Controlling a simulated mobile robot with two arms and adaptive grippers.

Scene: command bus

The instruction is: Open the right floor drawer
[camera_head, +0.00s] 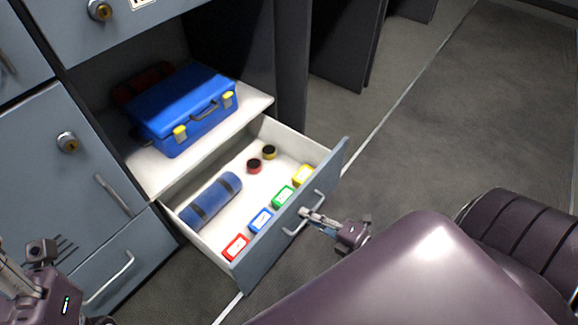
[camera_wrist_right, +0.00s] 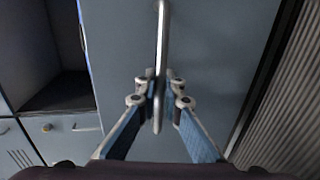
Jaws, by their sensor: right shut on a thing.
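The right floor drawer (camera_head: 252,262) stands pulled out from the cabinet, with its inside in plain view. It has a grey-blue front and a metal bar handle (camera_head: 290,232). My right gripper (camera_head: 311,214) is shut on this handle. In the right wrist view the handle (camera_wrist_right: 162,40) runs upright between the fingers of my right gripper (camera_wrist_right: 160,92), in front of the drawer front (camera_wrist_right: 215,60). My left gripper (camera_head: 55,250) is at the lower left edge of the head view, away from the drawer; its jaw state is unclear.
The drawer holds a blue roll (camera_head: 212,200), two small round items and several coloured boxes. A blue case (camera_head: 190,105) sits on the shelf above. A closed floor drawer (camera_head: 95,265) is at left.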

